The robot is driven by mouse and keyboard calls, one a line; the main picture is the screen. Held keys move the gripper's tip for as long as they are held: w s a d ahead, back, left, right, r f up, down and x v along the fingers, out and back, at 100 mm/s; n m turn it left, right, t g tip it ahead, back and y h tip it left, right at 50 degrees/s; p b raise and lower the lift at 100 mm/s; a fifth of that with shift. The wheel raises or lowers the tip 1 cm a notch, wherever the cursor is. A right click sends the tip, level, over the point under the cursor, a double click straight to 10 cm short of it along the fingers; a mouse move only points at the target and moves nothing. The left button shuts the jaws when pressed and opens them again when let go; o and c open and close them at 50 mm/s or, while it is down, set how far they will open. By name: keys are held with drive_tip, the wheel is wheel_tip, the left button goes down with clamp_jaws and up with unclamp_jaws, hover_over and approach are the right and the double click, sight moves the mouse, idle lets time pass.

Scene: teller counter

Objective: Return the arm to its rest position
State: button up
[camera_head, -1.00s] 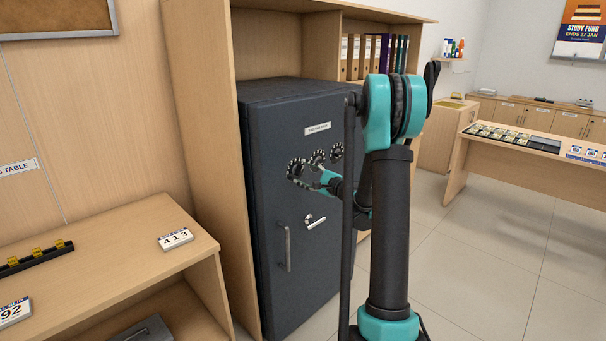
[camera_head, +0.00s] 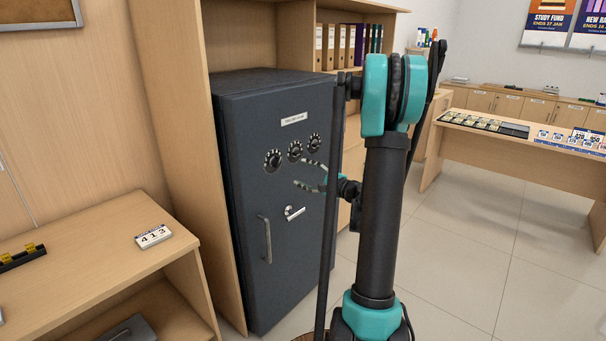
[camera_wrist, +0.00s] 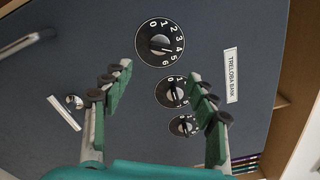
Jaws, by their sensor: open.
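My gripper (camera_head: 308,176) is open and empty in front of the dark grey safe, apart from the dials, at the right side of the door. In the wrist view its two green-padded fingers (camera_wrist: 160,100) are spread, with the dials showing beyond and between them. The safe (camera_head: 245,200) stands shut in a wooden cabinet. It has three black dials, the left one (camera_head: 273,160) largest in view, a lever handle (camera_head: 293,212) and a vertical pull bar (camera_head: 266,240). My upright arm hides part of the cabinet's right side.
A wooden counter (camera_head: 110,240) with a number card 413 (camera_head: 153,236) stands at the lower left. A desk with a tray (camera_head: 485,124) is at the right. The tiled floor between is clear.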

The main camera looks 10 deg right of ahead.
drive_tip(key=s+a+f+n+g+h, duration=0.2)
drive_tip(key=s+a+f+n+g, duration=0.25)
drive_tip(key=s, duration=0.35)
drive_tip(key=s+a+f+n+g+h, duration=0.1)
drive_tip(key=s+a+f+n+g, duration=0.2)
drive_tip(key=s+a+n, duration=0.3)
drive_tip(key=s+d+f+n+g+h, duration=0.1)
drive_tip(key=s+d+f+n+h, duration=0.2)
drive_tip(key=s, duration=0.6)
drive_tip(key=s+d+f+n+g+h, duration=0.2)
drive_tip(key=s+d+f+n+h, duration=0.1)
drive_tip(key=s, duration=0.6)
drive_tip(key=shift+s+d+f+h, duration=0.3)
drive_tip(key=shift+d+f+h, duration=0.2)
drive_tip(key=shift+f+h, duration=0.25)
